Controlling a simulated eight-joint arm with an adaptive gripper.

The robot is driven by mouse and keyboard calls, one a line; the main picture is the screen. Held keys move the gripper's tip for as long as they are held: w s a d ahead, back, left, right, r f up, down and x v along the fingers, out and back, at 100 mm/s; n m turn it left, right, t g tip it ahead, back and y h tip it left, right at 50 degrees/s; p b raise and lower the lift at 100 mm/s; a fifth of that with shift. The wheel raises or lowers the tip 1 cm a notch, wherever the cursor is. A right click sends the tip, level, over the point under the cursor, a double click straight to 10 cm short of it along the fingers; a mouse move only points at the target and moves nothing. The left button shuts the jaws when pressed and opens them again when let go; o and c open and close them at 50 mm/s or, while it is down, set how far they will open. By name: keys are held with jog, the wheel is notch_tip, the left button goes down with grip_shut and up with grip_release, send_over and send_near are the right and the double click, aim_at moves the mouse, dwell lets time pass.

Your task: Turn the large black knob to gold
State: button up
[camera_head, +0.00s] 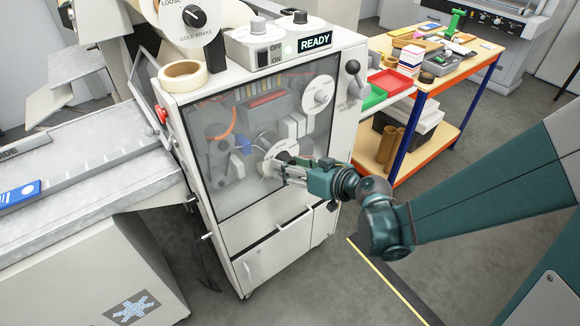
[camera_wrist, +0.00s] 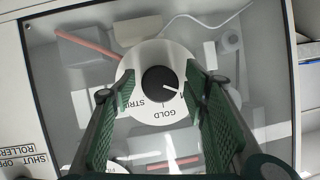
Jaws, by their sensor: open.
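The large black knob (camera_wrist: 159,79) sits at the centre of a round white dial (camera_wrist: 148,58) on the machine's clear front panel. GOLD and STRIP are printed on the dial below the knob in the wrist view. The knob's white pointer line points to the lower right there, to the right of GOLD. My gripper (camera_wrist: 160,84) is open, with green-padded fingers on either side of the knob; a gap shows on both sides. In the head view my gripper (camera_head: 283,168) is at the dial (camera_head: 266,146) and hides much of it and the knob.
A smaller white dial (camera_head: 318,95) is higher on the panel. A lever with a black ball (camera_head: 353,67) is at the right edge. A READY box (camera_head: 314,41) and tape roll (camera_head: 183,76) sit on top. A workbench (camera_head: 467,68) stands to the right.

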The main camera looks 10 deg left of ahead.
jog(key=c, duration=0.9)
jog(key=shift+f+m, duration=0.1)
jog(key=shift+m, duration=0.2)
jog(key=m+g+y+b, duration=0.1)
jog(key=m+y+b, duration=0.1)
jog(key=m+b, duration=0.1)
jog(key=shift+w+f+m+b, duration=0.1)
jog(key=shift+m+b, duration=0.2)
jog(key=shift+b, duration=0.05)
jog(key=shift+m+g+y+b, duration=0.4)
jog(key=shift+m+y+b, duration=0.25)
jog(key=shift+m, duration=0.35)
jog(key=shift+m+y, duration=0.65)
jog(key=shift+m, duration=0.65)
